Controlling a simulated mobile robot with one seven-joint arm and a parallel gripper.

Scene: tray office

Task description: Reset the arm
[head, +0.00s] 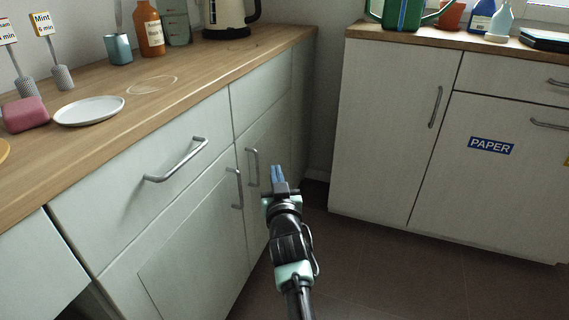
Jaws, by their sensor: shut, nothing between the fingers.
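My gripper (277,173) is in the middle of the head view, at the end of my raised arm. Its two bluish fingers are together with nothing between them. It shows in front of the pale cabinet doors, below the level of the wooden counter (190,78). Its fingertips appear close to a door handle (252,167), but I cannot tell how far apart they are in depth.
On the left counter are a white plate (89,111), a pink block (25,115), a blue cup (118,49), a brown bottle (149,30) and a kettle (226,18). A drawer handle (177,162) sticks out. A cabinet labelled PAPER (491,146) stands right. Dark floor (400,275) is clear.

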